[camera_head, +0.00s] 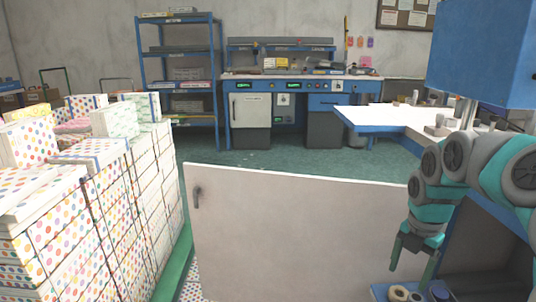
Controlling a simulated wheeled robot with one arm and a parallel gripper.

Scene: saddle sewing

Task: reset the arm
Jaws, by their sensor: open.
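My gripper (414,262) hangs at the lower right of the head view, at the end of my teal and grey arm. It points down, its two teal fingers are apart, and nothing shows between them. It is in front of the right end of an open white cabinet door (290,235).
Stacked dotted boxes (60,235) fill the left on a green base. The door with a dark handle (197,197) spans the lower middle. A white-topped table (385,118) stands behind my arm. A workbench (300,78) and blue shelf (180,60) stand at the back. Green floor (270,163) between is clear.

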